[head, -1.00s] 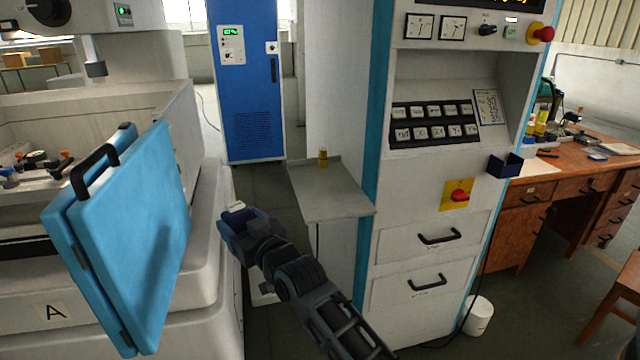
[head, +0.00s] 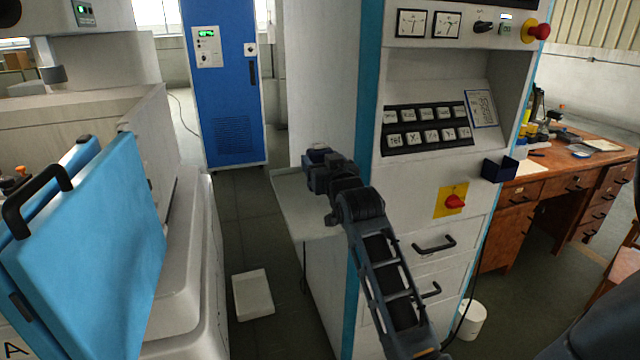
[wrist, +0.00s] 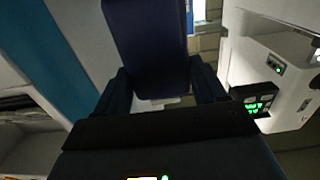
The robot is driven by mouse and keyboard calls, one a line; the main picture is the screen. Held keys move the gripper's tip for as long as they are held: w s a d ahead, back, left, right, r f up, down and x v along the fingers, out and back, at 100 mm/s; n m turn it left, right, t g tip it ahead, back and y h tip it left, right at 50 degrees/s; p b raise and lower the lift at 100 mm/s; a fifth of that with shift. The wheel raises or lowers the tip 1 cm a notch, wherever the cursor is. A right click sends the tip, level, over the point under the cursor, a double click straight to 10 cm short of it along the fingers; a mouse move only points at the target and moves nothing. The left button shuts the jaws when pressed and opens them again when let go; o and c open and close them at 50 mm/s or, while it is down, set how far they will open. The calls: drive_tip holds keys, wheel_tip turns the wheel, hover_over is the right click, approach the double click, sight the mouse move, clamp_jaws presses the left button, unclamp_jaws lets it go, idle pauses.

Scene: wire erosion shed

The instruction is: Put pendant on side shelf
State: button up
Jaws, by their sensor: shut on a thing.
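My gripper (head: 322,165) is over the side shelf (head: 305,218), the light grey plate on the left flank of the control cabinet. It covers the shelf's rear part. In the wrist view, my gripper (wrist: 160,88) is shut on a dark navy slab that appears to be the pendant (wrist: 147,38). Its key face is not seen. In the head view the pendant is hard to tell from the dark gripper, and I cannot tell its height above the shelf. The shelf's front part is bare.
The control cabinet (head: 400,190) rises right beside the shelf. An open blue door (head: 95,240) of the white machine stands at the left. A pale box (head: 252,294) lies on the floor between them. A blue cabinet (head: 224,95) stands behind, a wooden desk (head: 525,215) at the right.

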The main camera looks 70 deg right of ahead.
drive_tip(key=shift+f, duration=2.5)
drive_tip(key=shift+f, duration=0.2)
drive_tip(key=o, duration=1.2)
drive_tip(key=shift+r, duration=0.15)
drive_tip(key=b+v, duration=0.1)
drive_tip(key=v, duration=1.1)
drive_tip(key=shift+b, duration=0.4)
